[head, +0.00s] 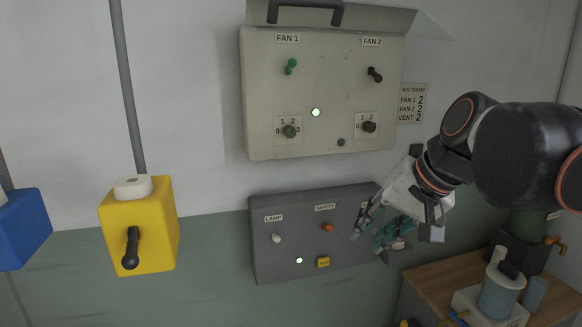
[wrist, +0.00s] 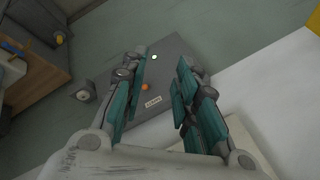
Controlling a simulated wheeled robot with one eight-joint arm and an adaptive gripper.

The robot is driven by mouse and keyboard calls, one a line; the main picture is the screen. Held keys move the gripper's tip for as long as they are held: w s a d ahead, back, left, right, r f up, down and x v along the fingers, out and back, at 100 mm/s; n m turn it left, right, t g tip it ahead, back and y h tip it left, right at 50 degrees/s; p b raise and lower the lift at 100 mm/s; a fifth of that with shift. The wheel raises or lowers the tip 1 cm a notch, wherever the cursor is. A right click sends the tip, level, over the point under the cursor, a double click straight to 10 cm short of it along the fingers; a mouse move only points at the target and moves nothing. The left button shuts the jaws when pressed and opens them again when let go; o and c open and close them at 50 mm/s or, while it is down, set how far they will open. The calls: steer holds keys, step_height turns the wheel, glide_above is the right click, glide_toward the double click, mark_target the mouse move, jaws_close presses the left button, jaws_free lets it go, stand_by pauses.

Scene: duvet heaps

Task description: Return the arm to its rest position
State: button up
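My gripper (head: 376,226) hangs at the end of my arm, in front of the right part of the dark grey lower panel (head: 285,245) in the head view. In the wrist view my gripper (wrist: 160,95) has its two teal-padded fingers apart with nothing between them. Past the fingertips the lower panel shows with an orange switch (wrist: 145,87) and a lit green lamp (wrist: 154,57). My arm and gripper hide part of the panel's right side in the head view.
The light upper panel (head: 270,90) with FAN 1 and FAN 2 controls is on the wall. A yellow box (head: 160,215) with a black lever and a blue box (head: 22,230) are at the left. A wooden table (head: 440,285) with a blue-grey canister (head: 500,297) is at lower right.

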steer(key=s+d+f+n+h+b, duration=0.1)
steer(key=f+b, duration=0.4)
steer(key=f, duration=0.6)
steer(key=s+d+f+n+t+h+b, duration=0.1)
steer(key=s+d+f+b, duration=0.2)
steer(key=f, duration=0.8)
steer(key=s+d+f+n+h+b, duration=0.1)
steer(key=s+d+f+n+b, duration=0.1)
steer(key=s+f+b, duration=0.4)
step_height(320, 180, down, 5)
steer(key=shift+s+d+r+t+h+b, duration=0.1)
steer(key=shift+s+d+t+h+b, duration=0.1)
steer(key=shift+t+h+b, duration=0.2)
